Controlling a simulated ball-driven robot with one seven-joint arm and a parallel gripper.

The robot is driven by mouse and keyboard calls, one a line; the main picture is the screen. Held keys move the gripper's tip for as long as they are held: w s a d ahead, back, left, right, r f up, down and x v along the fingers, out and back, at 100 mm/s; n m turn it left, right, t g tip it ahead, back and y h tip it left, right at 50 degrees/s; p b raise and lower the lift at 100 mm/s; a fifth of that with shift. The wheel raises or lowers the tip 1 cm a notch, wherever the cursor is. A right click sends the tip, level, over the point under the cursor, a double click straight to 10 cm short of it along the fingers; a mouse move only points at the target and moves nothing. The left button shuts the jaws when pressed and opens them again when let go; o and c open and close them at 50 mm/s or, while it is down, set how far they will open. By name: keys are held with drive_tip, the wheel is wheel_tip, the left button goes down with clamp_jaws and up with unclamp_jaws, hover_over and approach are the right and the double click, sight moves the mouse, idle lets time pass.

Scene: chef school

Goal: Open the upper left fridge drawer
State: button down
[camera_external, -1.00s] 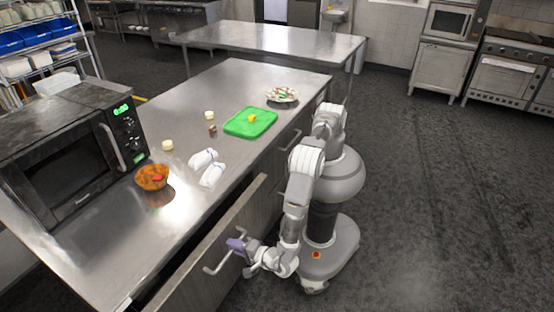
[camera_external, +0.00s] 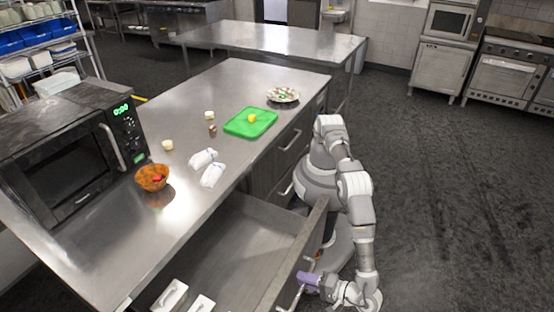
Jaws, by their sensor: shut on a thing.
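The upper left drawer (camera_external: 308,236) of the steel counter stands pulled far out, and its grey inside shows from above. Its bar handle (camera_external: 297,298) is on the outer face of the front panel. My gripper (camera_external: 306,281) is shut on this handle at the lower middle of the view. The fingertips are small here, and the exact grip is partly hidden. Two white containers (camera_external: 170,296) lie inside the near end of the drawer.
The steel counter top (camera_external: 240,85) holds a microwave (camera_external: 75,150), an orange bowl (camera_external: 152,178), white bottle-like items (camera_external: 212,174), a green board (camera_external: 250,122) and a plate (camera_external: 283,95). Other drawers farther along are closed. The floor (camera_external: 440,220) on the right is clear.

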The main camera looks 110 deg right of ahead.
drive_tip(key=f+v, duration=0.1)
drive_tip(key=v, duration=0.5)
drive_tip(key=shift+s+a+f, duration=0.2)
drive_tip(key=shift+s+f, duration=0.05)
drive_tip(key=c, duration=1.2)
unclamp_jaws()
drive_tip(key=shift+o, duration=0.2)
drive_tip(key=shift+r, duration=0.1)
